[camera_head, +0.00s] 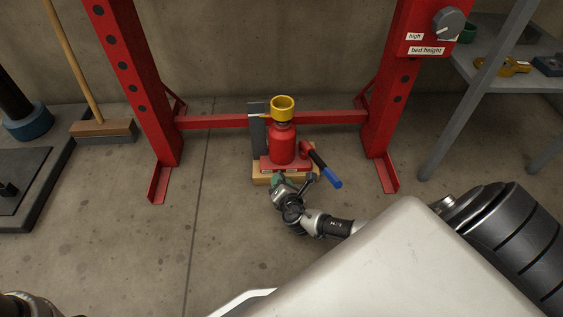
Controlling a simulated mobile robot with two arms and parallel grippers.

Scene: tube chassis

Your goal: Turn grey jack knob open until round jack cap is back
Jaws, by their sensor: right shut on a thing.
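The red bottle jack (282,145) stands upright on a wooden block (261,179) between the posts of a red frame. The round yellow jack cap (282,104) sits at its top, above the jack body. My right gripper (279,183) reaches in from the lower right and is shut at the front foot of the jack, where the grey jack knob is. The fingers cover the knob, so its turn cannot be seen. My left gripper is out of view.
A black lever with a blue grip (327,172) slants right from the jack, close to my right gripper. The red frame (215,121) stands around it. A broom (103,130) is at left, a grey shelf (490,75) at right.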

